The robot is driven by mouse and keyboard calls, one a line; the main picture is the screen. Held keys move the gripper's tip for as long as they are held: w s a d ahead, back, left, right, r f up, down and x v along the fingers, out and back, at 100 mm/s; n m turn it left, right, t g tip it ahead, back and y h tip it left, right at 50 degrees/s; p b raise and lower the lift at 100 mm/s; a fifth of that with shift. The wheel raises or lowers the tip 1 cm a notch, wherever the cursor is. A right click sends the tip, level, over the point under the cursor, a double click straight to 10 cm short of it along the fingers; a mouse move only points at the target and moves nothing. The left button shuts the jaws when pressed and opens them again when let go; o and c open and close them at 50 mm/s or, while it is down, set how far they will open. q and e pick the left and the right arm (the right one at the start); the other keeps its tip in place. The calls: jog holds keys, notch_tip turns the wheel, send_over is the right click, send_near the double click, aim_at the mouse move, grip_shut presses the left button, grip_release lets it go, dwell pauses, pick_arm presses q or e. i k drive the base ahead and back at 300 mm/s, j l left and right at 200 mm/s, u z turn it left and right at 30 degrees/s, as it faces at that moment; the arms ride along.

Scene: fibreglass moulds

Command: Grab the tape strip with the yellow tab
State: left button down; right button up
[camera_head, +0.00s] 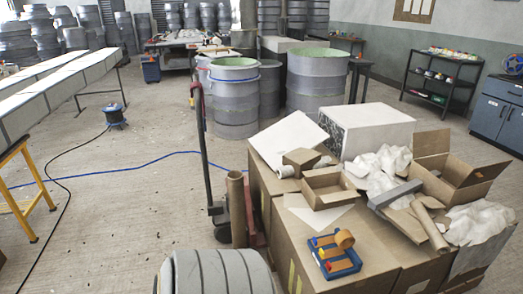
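A blue tray or dispenser (345,266) lies on top of the cardboard boxes at the lower right. A tan tape roll (344,239) sits at its upper edge. Small yellow and red pieces show on the blue tray, but they are too small to tell which is a tape strip or a yellow tab. Neither of my grippers is in view.
Large cardboard boxes (313,237) bear open cartons (327,187), crumpled white paper (378,165) and cardboard tubes (432,228). A grey ribbed rounded thing (215,272) is at the bottom edge. Grey drums (236,105) stand behind. The floor at left has cables (120,169).

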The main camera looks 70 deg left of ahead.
aim_at(332, 253)
jog(key=u, duration=1.7)
jog(key=i+j+z, duration=0.1)
jog(key=z, duration=0.3)
jog(key=j+z, duration=0.15)
jog(key=z, duration=0.3)
jog(key=i+j+z, duration=0.1)
jog(key=z, duration=0.3)
jog(key=j+z, duration=0.3)
jog(key=z, duration=0.15)
